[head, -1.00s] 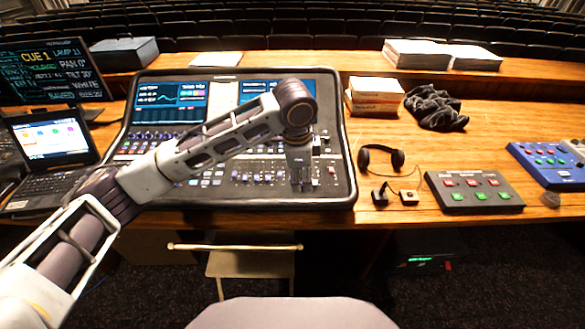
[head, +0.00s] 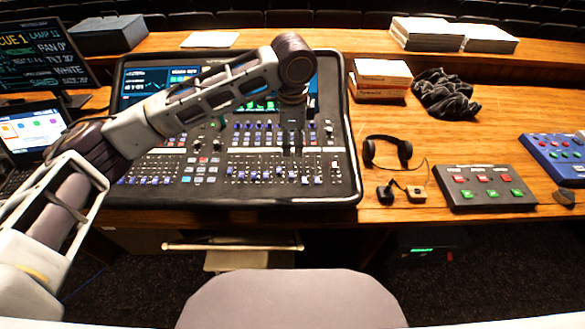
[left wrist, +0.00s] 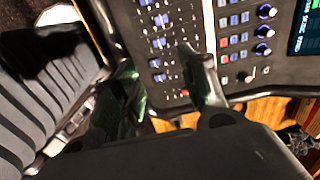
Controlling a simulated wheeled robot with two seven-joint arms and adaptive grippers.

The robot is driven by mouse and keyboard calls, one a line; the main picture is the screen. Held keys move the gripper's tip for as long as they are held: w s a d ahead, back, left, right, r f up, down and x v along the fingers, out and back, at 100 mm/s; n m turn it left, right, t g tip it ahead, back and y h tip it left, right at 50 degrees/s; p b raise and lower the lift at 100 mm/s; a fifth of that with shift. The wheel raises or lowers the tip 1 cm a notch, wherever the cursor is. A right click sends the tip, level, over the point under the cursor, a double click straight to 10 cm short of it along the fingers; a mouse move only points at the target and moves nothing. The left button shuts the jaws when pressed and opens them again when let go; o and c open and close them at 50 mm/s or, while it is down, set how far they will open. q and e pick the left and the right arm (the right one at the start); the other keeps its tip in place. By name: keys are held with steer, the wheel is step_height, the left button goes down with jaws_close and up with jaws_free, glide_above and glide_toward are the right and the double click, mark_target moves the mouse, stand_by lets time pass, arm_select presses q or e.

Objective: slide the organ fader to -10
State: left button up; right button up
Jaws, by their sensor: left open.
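The mixing desk (head: 346,190) is a dark console with a screen at its back, rows of knobs and several faders. A row of faders (head: 245,176) runs along its front part; labels are too small to read, so I cannot tell which is the organ fader. My left gripper (head: 292,148) points down over the right part of the desk, in front of the screen. In the left wrist view its two fingers (left wrist: 155,75) stand apart with nothing between them, beside rows of knobs and buttons (left wrist: 160,45). Whether a fingertip touches the desk is not clear. My right gripper is not seen.
A headset (head: 388,150) and a button box (head: 486,187) lie right of the desk, with a dark cloth (head: 445,93) and stacked boxes (head: 381,78) behind. A laptop (head: 33,135) stands at the left. A chair back (head: 290,300) is in front.

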mark_target(293, 174)
arm_select(q)
steer(key=shift+w+f, duration=0.25)
steer(key=shift+f, duration=2.05)
steer(key=shift+w+f, duration=0.2)
steer(key=shift+f, duration=2.05)
steer(key=shift+w+f, duration=0.25)
steer(key=shift+f, duration=2.05)
jaws_close()
